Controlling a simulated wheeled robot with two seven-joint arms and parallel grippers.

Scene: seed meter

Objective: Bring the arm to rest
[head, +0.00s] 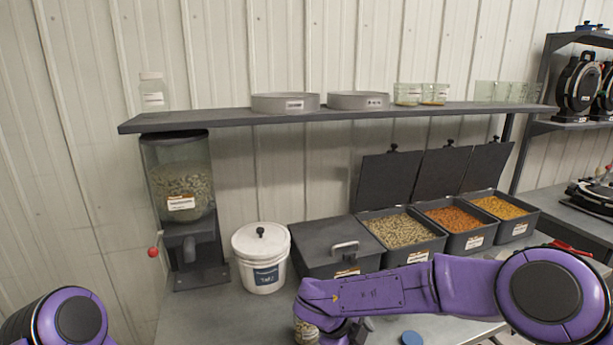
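My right arm (370,294) comes in from the right and reaches left across the front of the bench. Its wrist bends down at the bottom edge, and its fingers do not show. A small jar with seeds and a label (306,331) stands beside the wrist, partly cut off; I cannot tell whether the gripper touches it. Of my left arm only a rounded purple joint (78,318) shows at the bottom left; its gripper is out of view.
A seed dispenser (182,190) with a red knob and a white lidded bucket (262,258) stand on the bench (190,318). One closed bin (325,240) and three open seed bins (467,222) sit behind my arm. A blue lid (411,338) lies in front. A shelf (220,118) runs above.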

